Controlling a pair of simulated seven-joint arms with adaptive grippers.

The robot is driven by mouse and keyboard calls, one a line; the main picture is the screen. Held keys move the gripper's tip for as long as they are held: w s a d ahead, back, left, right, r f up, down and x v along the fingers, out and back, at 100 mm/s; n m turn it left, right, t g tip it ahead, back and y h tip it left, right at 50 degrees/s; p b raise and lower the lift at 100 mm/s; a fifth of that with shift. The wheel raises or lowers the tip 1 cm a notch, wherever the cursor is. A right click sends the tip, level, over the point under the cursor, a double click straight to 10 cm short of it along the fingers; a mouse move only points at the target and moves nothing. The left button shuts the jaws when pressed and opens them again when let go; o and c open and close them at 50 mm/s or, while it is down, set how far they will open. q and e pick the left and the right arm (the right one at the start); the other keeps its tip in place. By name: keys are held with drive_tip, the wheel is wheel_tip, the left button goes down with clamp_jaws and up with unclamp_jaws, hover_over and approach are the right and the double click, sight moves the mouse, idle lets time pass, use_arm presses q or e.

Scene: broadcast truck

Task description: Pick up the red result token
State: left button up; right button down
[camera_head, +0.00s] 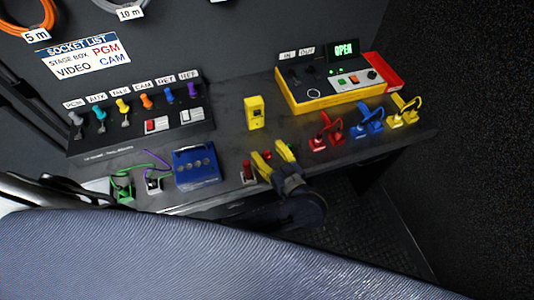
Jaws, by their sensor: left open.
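My left gripper (268,150) is low over the front edge of the dark desk, with its two yellow fingers apart. A small red piece (267,155) shows between the fingers and looks like the red result token; its lower part is hidden, and I cannot tell whether a finger touches it. A second small upright red piece (248,171) stands just left of the fingers, near the desk's front edge. My right gripper is not in view.
A blue box (196,166) and a green plug (122,187) are to the left. A yellow block (255,112) stands behind the gripper.

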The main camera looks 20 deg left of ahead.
use_arm(q)
drive_tip(key=shift+w+a, duration=0.15)
drive_tip(key=shift+a, duration=0.05)
drive_tip(key=c, duration=1)
